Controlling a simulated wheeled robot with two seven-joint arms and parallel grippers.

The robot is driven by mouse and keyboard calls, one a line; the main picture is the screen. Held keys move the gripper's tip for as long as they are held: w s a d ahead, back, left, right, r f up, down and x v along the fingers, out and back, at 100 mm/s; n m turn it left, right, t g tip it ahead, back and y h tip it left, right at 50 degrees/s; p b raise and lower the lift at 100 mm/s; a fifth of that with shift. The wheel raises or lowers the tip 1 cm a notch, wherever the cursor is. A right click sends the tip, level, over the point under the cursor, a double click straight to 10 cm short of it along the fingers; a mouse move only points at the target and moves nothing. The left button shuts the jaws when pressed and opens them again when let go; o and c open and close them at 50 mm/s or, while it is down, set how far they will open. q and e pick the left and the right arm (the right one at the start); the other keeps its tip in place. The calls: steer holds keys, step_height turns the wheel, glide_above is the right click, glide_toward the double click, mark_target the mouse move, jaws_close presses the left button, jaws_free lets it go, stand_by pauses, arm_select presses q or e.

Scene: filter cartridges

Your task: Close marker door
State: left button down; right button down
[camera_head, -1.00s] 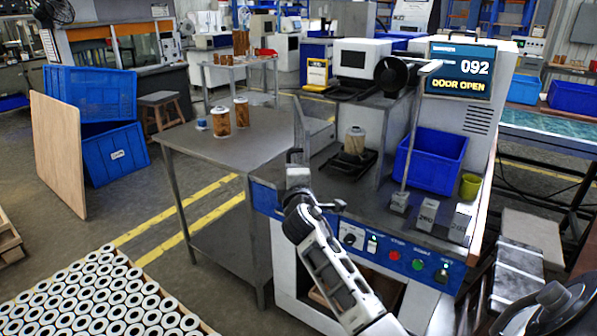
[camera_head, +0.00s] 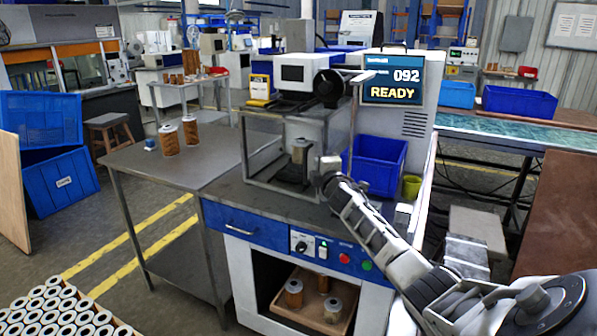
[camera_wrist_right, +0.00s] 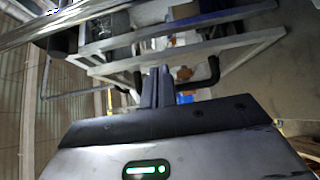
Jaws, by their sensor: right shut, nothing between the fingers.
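The marker's see-through door (camera_head: 262,186) stands across the front of the metal-framed enclosure and looks shut. A filter cartridge (camera_head: 299,152) stands upright inside, behind it. The screen (camera_head: 391,78) reads "092" and "READY". My right gripper (camera_head: 328,161) is at the enclosure's right front edge; whether it touches the door cannot be told. In the right wrist view its dark fingers (camera_wrist_right: 158,86) are together and empty, in front of pale frame bars. My left gripper is not in view.
The side table (camera_head: 190,165) at left holds two brown cartridges (camera_head: 179,135). A tray (camera_head: 312,306) with several cartridges sits in the open bay below. Buttons (camera_head: 343,258) line the front panel.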

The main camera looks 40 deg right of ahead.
steer(key=shift+w+d, duration=0.15)
steer(key=shift+d, duration=0.6)
steer(key=v, duration=1.6)
